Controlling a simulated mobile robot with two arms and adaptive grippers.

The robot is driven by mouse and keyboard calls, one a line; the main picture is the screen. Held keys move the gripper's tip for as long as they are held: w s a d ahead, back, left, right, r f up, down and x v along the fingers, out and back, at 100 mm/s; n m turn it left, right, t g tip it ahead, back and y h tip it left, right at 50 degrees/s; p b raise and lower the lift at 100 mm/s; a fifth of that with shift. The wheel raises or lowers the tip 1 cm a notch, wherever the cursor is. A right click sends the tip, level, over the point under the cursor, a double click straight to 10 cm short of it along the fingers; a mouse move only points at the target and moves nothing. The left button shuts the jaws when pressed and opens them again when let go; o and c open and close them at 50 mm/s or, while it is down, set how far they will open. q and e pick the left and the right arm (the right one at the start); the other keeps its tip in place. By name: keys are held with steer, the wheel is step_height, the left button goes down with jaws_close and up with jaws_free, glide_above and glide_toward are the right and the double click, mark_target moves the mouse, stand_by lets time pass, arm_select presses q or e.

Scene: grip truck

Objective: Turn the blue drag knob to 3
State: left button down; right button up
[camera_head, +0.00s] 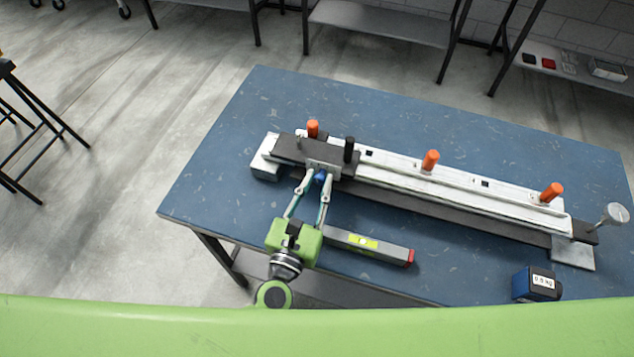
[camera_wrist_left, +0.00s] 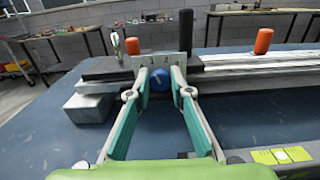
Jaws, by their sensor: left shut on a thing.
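The blue drag knob (camera_head: 320,175) sits on the front face of the dark carriage (camera_head: 290,150) at the left end of the long rail device. My left gripper (camera_head: 322,177) reaches it from the front, with its fingers shut on it. In the left wrist view the round blue knob (camera_wrist_left: 160,79) lies between the fingertips (camera_wrist_left: 160,76). Small number marks show on the plate above the knob, but its setting is too small to read. My right gripper is not in view.
Orange pegs (camera_head: 430,160) and a black post (camera_head: 349,149) stand up along the white rail (camera_head: 470,185). A grey level (camera_head: 370,247) lies in front, right of my left gripper. A blue box (camera_head: 535,284) stands near the table's (camera_head: 232,130) front right edge. The table's left part is clear.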

arm_select(q)
steer(key=shift+m, duration=0.3)
steer(key=m, duration=0.2)
steer(key=shift+m+p, duration=0.4)
steer(key=m+p, duration=0.1)
steer(key=m, duration=0.3)
steer(key=shift+d+m, duration=0.1)
steer(key=shift+m, duration=0.2)
steer(key=m+p, duration=0.1)
steer(key=m, duration=0.3)
steer(key=shift+f+m+p, duration=0.15)
steer(key=shift+m+p, duration=0.55)
steer(key=shift+m, duration=1.2)
steer(key=c, duration=1.8)
jaws_free()
steer(key=shift+c, duration=0.2)
